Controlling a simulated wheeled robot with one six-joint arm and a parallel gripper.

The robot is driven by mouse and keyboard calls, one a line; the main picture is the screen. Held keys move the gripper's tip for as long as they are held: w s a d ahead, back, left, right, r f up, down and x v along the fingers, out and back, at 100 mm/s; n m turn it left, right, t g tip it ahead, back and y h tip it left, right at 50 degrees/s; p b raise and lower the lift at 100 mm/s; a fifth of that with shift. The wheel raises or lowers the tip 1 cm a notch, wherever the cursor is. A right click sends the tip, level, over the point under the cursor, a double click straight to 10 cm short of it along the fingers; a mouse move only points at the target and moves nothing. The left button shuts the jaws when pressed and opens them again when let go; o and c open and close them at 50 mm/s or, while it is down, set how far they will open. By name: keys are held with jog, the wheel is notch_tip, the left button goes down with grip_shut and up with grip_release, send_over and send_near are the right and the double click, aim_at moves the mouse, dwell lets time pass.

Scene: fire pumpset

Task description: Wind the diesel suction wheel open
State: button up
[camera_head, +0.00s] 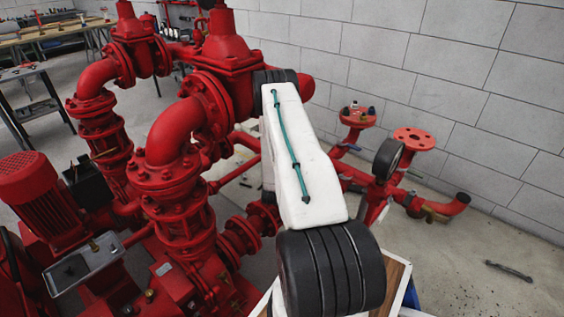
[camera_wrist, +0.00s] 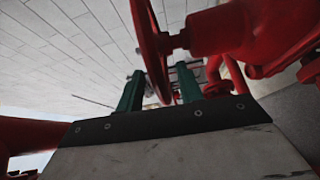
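A red handwheel (camera_wrist: 152,45) shows nearly edge-on at the top middle of the wrist view. Its hub and stem join a red valve body (camera_wrist: 240,35) on the right. My gripper (camera_wrist: 160,72) has two green fingers standing apart. The lower part of the wheel's rim lies between them, with a gap visible on both sides, so the fingers do not clamp it. Whether either finger touches the rim cannot be told. In the head view my white arm reaches toward the red pump pipework (camera_head: 170,135); the gripper and this wheel are hidden there.
A red motor (camera_head: 40,180) and a grey panel (camera_head: 85,262) stand at left. A gauge (camera_head: 387,158) and red flanged outlets (camera_head: 414,138) stand right of my arm. A block wall (camera_head: 450,70) closes the back. Floor (camera_head: 470,255) at right is mostly clear.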

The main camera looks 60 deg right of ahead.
jog(key=shift+w, duration=0.15)
grip_shut()
